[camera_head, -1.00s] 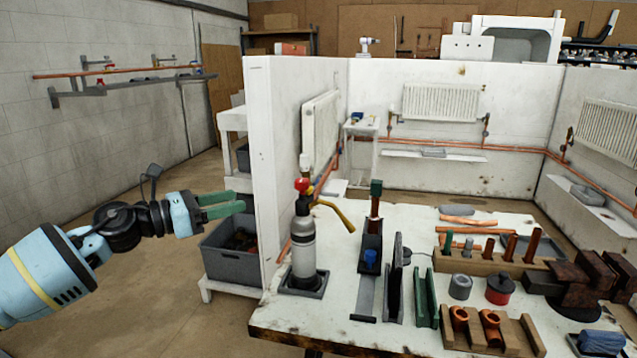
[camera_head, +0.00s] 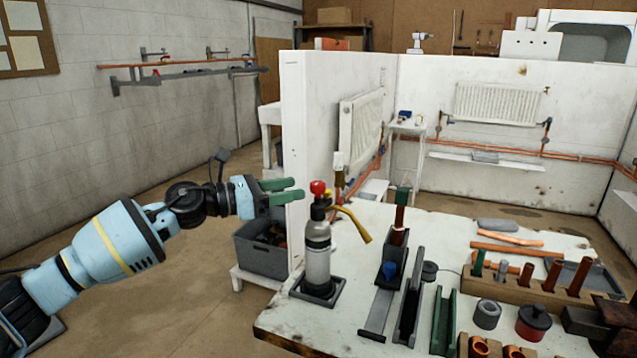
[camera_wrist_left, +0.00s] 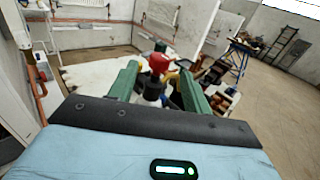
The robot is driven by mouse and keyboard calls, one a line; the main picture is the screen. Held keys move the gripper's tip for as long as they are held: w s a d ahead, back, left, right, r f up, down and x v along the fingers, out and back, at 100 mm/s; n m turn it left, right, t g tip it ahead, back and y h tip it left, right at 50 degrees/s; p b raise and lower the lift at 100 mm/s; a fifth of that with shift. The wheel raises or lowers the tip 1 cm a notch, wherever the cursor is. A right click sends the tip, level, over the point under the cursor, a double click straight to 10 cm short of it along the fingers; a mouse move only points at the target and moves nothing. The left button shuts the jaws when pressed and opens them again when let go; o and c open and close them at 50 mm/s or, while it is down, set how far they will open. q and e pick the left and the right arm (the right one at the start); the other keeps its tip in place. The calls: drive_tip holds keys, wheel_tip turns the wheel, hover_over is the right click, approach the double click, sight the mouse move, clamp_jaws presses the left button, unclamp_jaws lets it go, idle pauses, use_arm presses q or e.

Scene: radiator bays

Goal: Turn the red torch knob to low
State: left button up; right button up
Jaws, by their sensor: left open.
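The torch (camera_head: 317,250) stands upright in a dark square base at the left end of the workbench (camera_head: 275,318). Its red knob (camera_head: 317,187) is on top, above a black neck, with a brass nozzle (camera_head: 352,222) pointing down to the right. My left gripper (camera_head: 300,189) is open, its green fingers level with the red knob and just left of it in the head view. In the left wrist view the red knob (camera_wrist_left: 158,63) shows between the two green fingers, a little beyond them. I cannot tell whether they touch it. My right gripper is not in view.
A white partition (camera_head: 297,130) stands close behind my left gripper. A grey crate (camera_head: 262,255) sits on a low stand left of the bench. Right of the torch are a blue-knobbed fixture (camera_head: 389,270), green channel (camera_head: 443,325) and copper pipes (camera_head: 505,250).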

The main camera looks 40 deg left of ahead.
sight(318, 183)
use_arm(q)
drive_tip(key=x, duration=0.2)
drive_tip(key=p+x, duration=0.1)
drive_tip(key=x, duration=0.1)
drive_tip(key=p+x, duration=0.1)
drive_tip(key=x, duration=0.1)
drive_tip(key=shift+r, duration=0.25)
drive_tip(key=shift+w+d+f, duration=0.15)
drive_tip(key=shift+w+d, duration=0.15)
drive_tip(key=shift+w, duration=0.1)
drive_tip(key=shift+c, duration=0.2)
